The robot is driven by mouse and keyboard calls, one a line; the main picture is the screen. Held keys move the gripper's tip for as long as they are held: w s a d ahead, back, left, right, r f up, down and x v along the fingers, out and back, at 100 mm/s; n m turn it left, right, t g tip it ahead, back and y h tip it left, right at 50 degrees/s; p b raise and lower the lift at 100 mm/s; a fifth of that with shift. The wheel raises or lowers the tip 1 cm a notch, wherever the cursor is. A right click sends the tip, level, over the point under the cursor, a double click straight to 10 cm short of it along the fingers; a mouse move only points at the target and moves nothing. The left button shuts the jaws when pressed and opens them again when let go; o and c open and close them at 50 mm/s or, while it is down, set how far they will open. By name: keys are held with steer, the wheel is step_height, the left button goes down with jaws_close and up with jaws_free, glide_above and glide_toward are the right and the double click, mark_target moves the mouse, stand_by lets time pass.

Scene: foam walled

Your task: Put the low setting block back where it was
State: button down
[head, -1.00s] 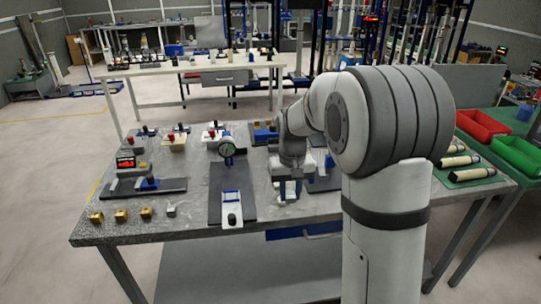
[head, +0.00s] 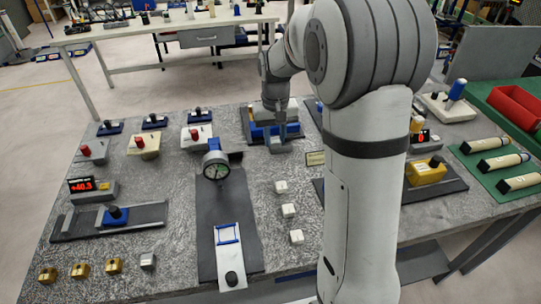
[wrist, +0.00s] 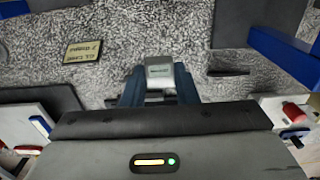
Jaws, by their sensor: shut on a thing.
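My gripper (wrist: 160,88) is shut on a small grey setting block (wrist: 160,71), seen in the wrist view between the dark blue-grey fingers. A label shows on the block, too small to read for sure. Speckled stone tabletop lies beyond it; I cannot tell the height. In the head view my gripper (head: 282,143) is at the back of the bench, in front of a blue and yellow stand (head: 258,131). The held block cannot be made out there. Three white blocks (head: 281,187) (head: 289,210) (head: 297,237) stand in a line nearer the front.
A dial gauge (head: 215,167) stands on a dark mat left of the white blocks. A small plaque (head: 316,158) lies right of my gripper; it also shows in the wrist view (wrist: 83,50). Brass blocks (head: 80,270) and a grey block (head: 148,260) sit at front left.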

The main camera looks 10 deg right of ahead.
glide_above(275, 169)
step_height(275, 169, down, 6)
steer(key=shift+w, duration=0.1)
steer(key=shift+f, duration=1.9)
steer(key=shift+f, duration=0.15)
steer(key=c, duration=1.1)
jaws_free()
steer(key=shift+c, duration=0.2)
step_height(275, 169, up, 12)
steer(key=shift+r, duration=0.1)
steer(key=s+r+t, duration=0.1)
steer(key=s+r, duration=0.1)
steer(key=s, duration=1)
steer(key=s+r+t, duration=0.1)
steer(key=s, duration=1.1)
steer(key=shift+d+r+t, duration=0.15)
steer(key=shift+r+t, duration=0.15)
steer(key=shift+r, duration=0.05)
